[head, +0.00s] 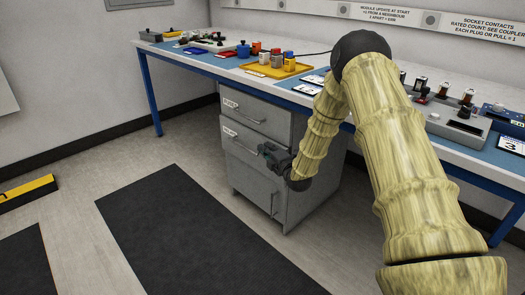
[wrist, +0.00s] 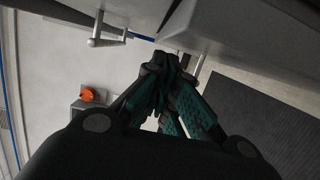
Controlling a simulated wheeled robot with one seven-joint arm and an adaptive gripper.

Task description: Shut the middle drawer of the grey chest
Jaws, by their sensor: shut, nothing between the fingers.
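The grey chest (head: 308,190) stands under the workbench. Its middle drawer (head: 240,138), with a white label, is below the labelled top drawer (head: 250,112). The middle drawer's front seems to stand slightly proud of the chest; how far is hard to tell. My gripper (head: 266,150) is shut and empty, at the right part of the middle drawer's front, near its handle. In the wrist view the closed fingertips (wrist: 165,60) are close to a grey drawer front (wrist: 235,30); whether they touch it is unclear.
Below the drawers is a front with an upright handle (head: 275,203). The bench (head: 215,58) above carries a yellow tray (head: 268,70), coloured blocks and devices. Dark mats (head: 190,230) lie on the open floor in front. A yellow-and-black block (head: 28,193) is at left.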

